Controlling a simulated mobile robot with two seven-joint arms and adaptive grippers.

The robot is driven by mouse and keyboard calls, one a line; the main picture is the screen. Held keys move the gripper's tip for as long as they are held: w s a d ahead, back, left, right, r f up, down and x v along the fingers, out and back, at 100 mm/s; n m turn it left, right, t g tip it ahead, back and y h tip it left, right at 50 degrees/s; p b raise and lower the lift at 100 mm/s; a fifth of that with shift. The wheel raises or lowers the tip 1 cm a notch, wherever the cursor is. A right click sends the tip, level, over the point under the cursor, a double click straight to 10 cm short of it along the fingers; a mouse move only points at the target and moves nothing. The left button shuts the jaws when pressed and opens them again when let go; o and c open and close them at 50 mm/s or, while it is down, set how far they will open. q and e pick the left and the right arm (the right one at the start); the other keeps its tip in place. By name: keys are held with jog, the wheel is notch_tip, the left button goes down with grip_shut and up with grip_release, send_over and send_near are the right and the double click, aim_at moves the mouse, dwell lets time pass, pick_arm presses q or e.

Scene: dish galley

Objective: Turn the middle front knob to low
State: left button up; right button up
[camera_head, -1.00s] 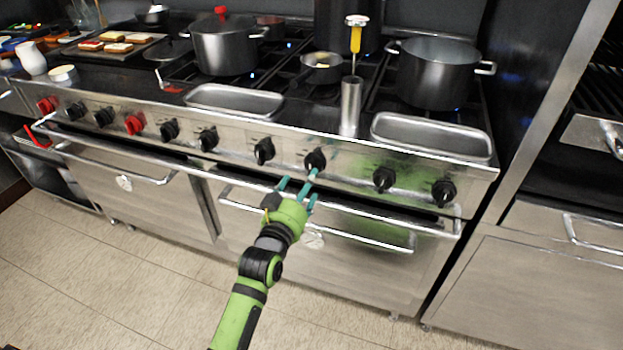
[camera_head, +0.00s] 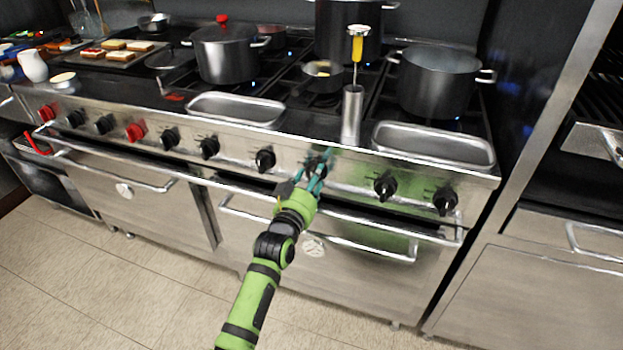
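A row of knobs runs along the range's steel front panel. My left gripper (camera_head: 316,170), with teal fingers on a green arm, is at one black knob (camera_head: 317,161), right of the panel's centre. The fingertips reach the knob and partly cover it. Whether they are shut on it or only around it, I cannot tell. The knob's pointer and markings are too small to read. Another black knob (camera_head: 265,160) is to the left, and one more (camera_head: 385,186) is to the right. My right gripper is not in view.
A steel handrail (camera_head: 380,212) runs below the knobs, with oven door handles (camera_head: 365,247) under it. A steel cylinder (camera_head: 351,115) holding a yellow-handled tool stands above the gripper. Trays (camera_head: 435,145) and pots (camera_head: 438,85) occupy the range top. The floor in front is clear.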

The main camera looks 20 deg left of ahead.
pick_arm(q)
jog(key=shift+r, duration=0.1)
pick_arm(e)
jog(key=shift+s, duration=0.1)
pick_arm(q)
jog(key=shift+n+p, duration=0.3)
jog(key=shift+n, duration=0.1)
jog(key=n+p, duration=0.1)
jog(key=n, duration=0.1)
jog(key=shift+r+n+p, duration=0.1)
jog(key=shift+n+p, duration=0.5)
jog(key=shift+n, duration=1.1)
jog(key=shift+n+p, duration=0.3)
jog(key=shift+n, duration=0.1)
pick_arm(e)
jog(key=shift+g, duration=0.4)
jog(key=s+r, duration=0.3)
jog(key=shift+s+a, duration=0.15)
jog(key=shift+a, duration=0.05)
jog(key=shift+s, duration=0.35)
pick_arm(q)
jog(key=o, duration=1.2)
jog(key=shift+w, duration=0.1)
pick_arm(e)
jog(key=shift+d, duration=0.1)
